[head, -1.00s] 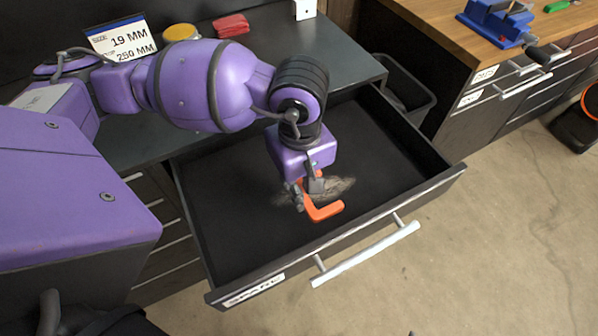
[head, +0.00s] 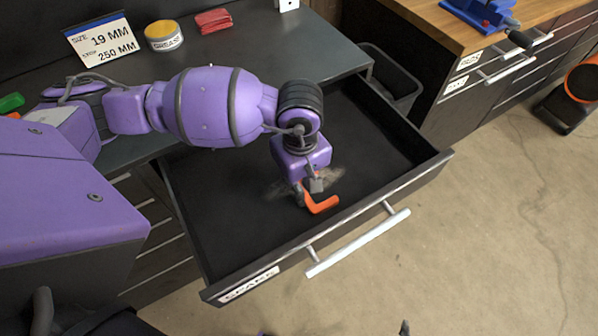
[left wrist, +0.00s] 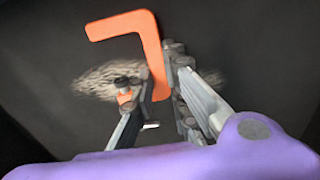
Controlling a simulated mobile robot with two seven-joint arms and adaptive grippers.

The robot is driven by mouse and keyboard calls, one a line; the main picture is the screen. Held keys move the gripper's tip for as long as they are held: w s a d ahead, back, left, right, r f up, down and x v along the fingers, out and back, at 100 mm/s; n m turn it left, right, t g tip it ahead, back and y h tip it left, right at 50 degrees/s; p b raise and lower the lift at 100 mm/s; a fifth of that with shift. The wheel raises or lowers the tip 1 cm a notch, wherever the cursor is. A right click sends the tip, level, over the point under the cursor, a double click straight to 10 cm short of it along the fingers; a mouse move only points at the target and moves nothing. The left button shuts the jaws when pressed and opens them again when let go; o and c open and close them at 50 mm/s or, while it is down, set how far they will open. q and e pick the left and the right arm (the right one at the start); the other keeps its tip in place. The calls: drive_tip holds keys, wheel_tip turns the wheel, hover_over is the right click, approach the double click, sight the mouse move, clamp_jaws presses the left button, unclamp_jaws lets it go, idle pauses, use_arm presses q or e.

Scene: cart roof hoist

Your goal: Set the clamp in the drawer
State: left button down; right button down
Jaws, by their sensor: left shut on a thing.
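My left gripper (head: 313,192) is low inside the open drawer (head: 228,245) and shut on the orange clamp (head: 322,205). The clamp's bent bar sticks out past the fingers toward the drawer front. In the left wrist view, the clamp (left wrist: 150,45) shows as an orange L-shaped bar over the dark drawer floor, with a smaller orange part by the left finger. The gripper hides the rest. Whether the clamp touches the floor cannot be told. My right gripper is not recognisable in view.
The drawer front has a long handle (head: 358,243) and a label. The grey worktop above holds a size sign (head: 103,40), a yellow-lidded tin (head: 163,36) and red cloths (head: 213,20). A bin (head: 390,75) and a wooden bench (head: 430,22) with a blue vise (head: 480,14) stand right.

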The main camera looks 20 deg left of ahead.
use_arm(q)
drive_tip(key=c, duration=1.7)
unclamp_jaws()
drive_tip(key=shift+f, duration=0.1)
wheel_tip(320, 180, up, 12)
drive_tip(key=shift+r, duration=0.25)
